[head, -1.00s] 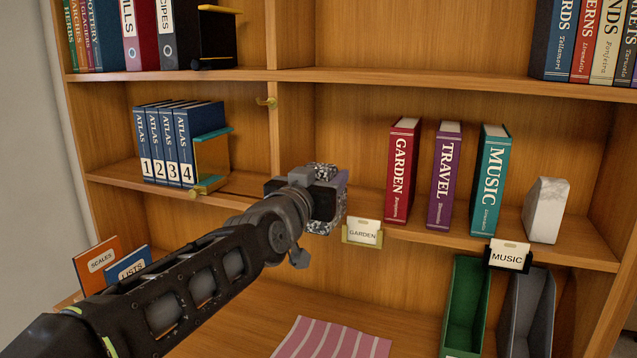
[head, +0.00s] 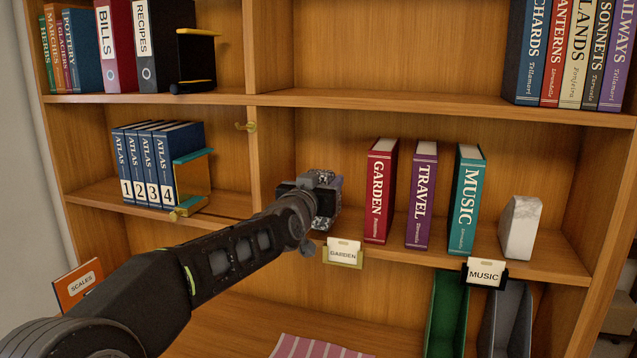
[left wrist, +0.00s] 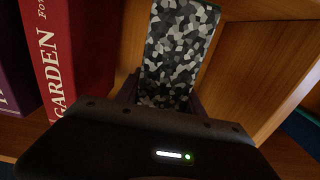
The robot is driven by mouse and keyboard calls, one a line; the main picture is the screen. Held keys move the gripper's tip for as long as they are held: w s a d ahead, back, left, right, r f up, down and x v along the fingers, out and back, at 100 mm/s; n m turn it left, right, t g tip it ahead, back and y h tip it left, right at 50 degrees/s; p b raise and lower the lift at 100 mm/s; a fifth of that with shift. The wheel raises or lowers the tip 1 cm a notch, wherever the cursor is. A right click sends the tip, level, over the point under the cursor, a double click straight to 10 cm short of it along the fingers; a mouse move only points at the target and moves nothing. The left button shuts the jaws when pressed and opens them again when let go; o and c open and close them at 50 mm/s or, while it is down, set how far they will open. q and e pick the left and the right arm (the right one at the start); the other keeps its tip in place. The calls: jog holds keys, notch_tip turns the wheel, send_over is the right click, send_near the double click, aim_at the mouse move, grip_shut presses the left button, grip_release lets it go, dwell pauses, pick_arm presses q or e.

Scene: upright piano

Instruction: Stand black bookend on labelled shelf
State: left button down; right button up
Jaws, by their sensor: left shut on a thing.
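My left gripper (head: 326,198) is shut on a block with a black, grey and white speckled face, which I take for the black bookend (head: 322,178). In the left wrist view, the bookend (left wrist: 175,55) stands out between the fingers (left wrist: 165,98). It is in the middle-shelf bay, left of the red GARDEN book (head: 379,195) and apart from it. The gripper hides much of it and its lower edge, so I cannot tell whether it touches the shelf (head: 400,255). A GARDEN label (head: 344,253) and a MUSIC label (head: 485,272) are on the shelf edge. My right gripper is out of view.
Purple TRAVEL (head: 421,195) and teal MUSIC (head: 466,200) books stand right of GARDEN, then a white marble bookend (head: 519,228). An upright divider (head: 275,160) is left of my gripper. Atlases (head: 150,165) fill part of the left bay. A black-and-gold bookend (head: 196,60) stands above.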

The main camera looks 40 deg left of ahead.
pick_arm(q)
jog(key=shift+r+p+x, duration=0.2)
jog(key=shift+p+x, duration=0.2)
jog(key=shift+x, duration=1.25)
jog(key=shift+f+b, duration=1.2)
jog(key=shift+b, duration=0.05)
jog(key=c, duration=0.9)
grip_release()
jog(key=shift+o, duration=1.3)
jog(key=shift+f, duration=0.3)
jog(key=shift+s+d, duration=0.15)
jog(key=shift+s, duration=0.3)
jog(key=b+v, duration=0.2)
jog(key=v, duration=0.5)
jog(key=shift+r, duration=0.2)
